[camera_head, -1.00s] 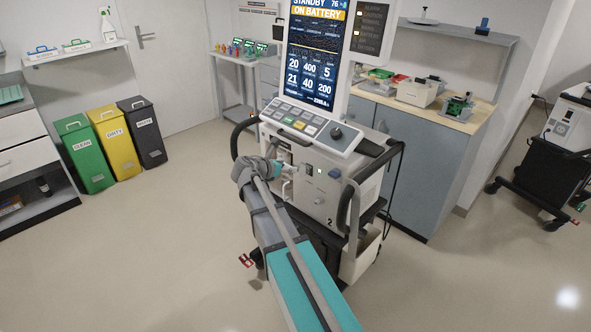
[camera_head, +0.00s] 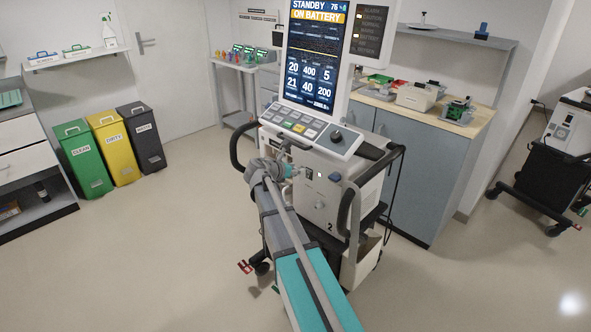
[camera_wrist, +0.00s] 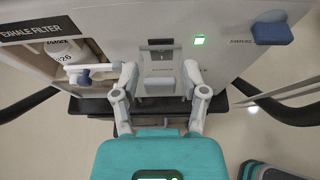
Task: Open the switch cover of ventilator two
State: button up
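Ventilator two (camera_head: 322,205), marked "2" low on its front, stands upright at the centre of the head view. In the wrist view its front panel (camera_wrist: 225,60) shows a small switch housing (camera_wrist: 160,45) with a dark top, beside a lit green square (camera_wrist: 199,40). A grey flap-like piece (camera_wrist: 159,84) lies below the housing; I cannot tell whether it is the switch cover. My gripper (camera_wrist: 160,76) is open, its fingertips on either side of and just below the housing, with no clear grip. In the head view my gripper (camera_head: 291,171) is at the panel and partly hides the switch area.
A blue knob (camera_wrist: 272,32) sticks out right of the switch. An open exhale filter bay (camera_wrist: 75,60) with a pale lever is to the left. The ventilator has side handles (camera_head: 348,208) and a hanging cable.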

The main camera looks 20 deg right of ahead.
grip_shut()
jog(key=shift+r, duration=0.15)
jog(key=p, duration=0.1)
jog(key=y+p, duration=0.1)
jog(key=shift+d+r+p, duration=0.2)
jog(key=shift+r+p, duration=0.15)
jog(key=shift+r, duration=0.05)
jog(key=shift+w+d+r+g+y+p, duration=0.15)
jog(key=shift+g+y+p, duration=0.3)
jog(key=shift+p, duration=0.45)
jog(key=shift+o, duration=2.2)
grip_release()
jog(key=shift+f+b, duration=0.45)
jog(key=shift+b, duration=0.25)
